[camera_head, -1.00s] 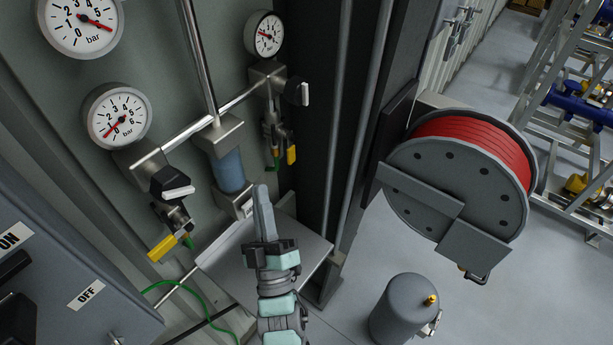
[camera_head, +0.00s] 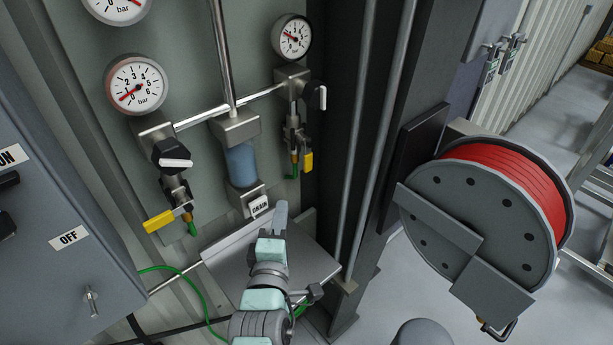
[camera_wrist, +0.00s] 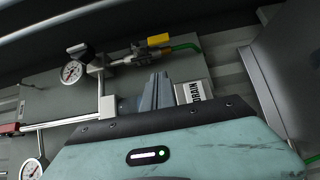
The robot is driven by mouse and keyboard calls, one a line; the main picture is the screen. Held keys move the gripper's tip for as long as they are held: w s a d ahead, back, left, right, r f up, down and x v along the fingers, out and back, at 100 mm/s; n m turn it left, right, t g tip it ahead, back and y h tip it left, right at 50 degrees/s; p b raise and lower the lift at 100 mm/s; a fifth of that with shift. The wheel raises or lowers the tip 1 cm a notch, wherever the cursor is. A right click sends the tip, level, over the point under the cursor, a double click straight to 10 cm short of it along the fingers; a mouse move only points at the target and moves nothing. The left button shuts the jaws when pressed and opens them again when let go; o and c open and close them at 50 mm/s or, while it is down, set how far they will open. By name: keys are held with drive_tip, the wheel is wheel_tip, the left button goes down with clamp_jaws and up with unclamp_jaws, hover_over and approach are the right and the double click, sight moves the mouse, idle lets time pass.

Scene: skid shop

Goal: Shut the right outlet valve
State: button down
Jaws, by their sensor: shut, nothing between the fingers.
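The right outlet valve (camera_head: 294,135) is below the right gauge in the head view, with a yellow handle (camera_head: 306,162) hanging roughly in line with the pipe, beside a green hose. In the wrist view the same valve (camera_wrist: 137,52) lies near the top, its yellow handle (camera_wrist: 160,40) beside the green hose. My gripper (camera_head: 281,212) is shut and empty, below and slightly left of that handle in the head view. In the wrist view its fingers (camera_wrist: 157,90) show below the valve, apart from the handle in the picture.
The left valve's yellow handle (camera_head: 158,221) sticks out sideways. A DRAIN label (camera_head: 260,207) and a grey tray (camera_head: 225,245) are close to my gripper. Vertical pipes (camera_head: 375,140) and a red hose reel (camera_head: 480,215) stand to the right. A grey switch box (camera_head: 60,200) is at left.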

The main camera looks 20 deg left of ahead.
drive_tip(key=shift+w+a, duration=0.1)
drive_tip(key=shift+w, duration=0.05)
drive_tip(key=p, duration=0.2)
approach(308, 155)
drive_tip(key=w+a+f, duration=0.2)
drive_tip(key=w+a, duration=0.2)
drive_tip(key=shift+w+d, duration=0.45)
drive_tip(key=shift+w, duration=0.3)
